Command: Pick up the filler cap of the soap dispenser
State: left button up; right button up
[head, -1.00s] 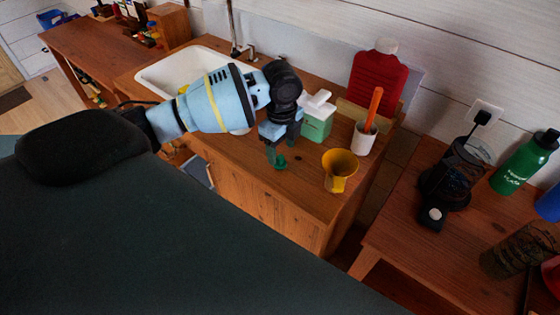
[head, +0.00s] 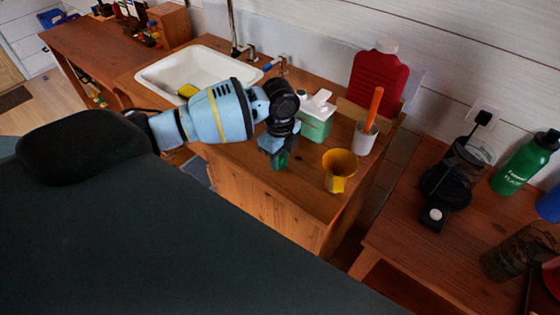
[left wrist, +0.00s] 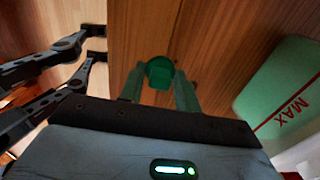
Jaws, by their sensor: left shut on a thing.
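The soap dispenser (head: 316,124) is a pale green box with a white top, standing on the wooden counter near its back. Its green side with red "MAX" lettering shows in the left wrist view (left wrist: 277,92). The filler cap (left wrist: 160,72) is a small dark green piece between the fingers of my left gripper (left wrist: 160,88). The gripper is shut on it. In the head view my left gripper (head: 279,161) points down in front of the dispenser, and the cap is hard to make out there. Whether the cap touches the counter, I cannot tell. My right gripper is not in view.
A yellow funnel-like cup (head: 340,163) stands close right of the gripper. A white sink (head: 190,67) is at left. The counter's front edge is close.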

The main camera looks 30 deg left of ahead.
aim_at(280, 156)
pick_arm(q)
jog(key=shift+r, duration=0.1)
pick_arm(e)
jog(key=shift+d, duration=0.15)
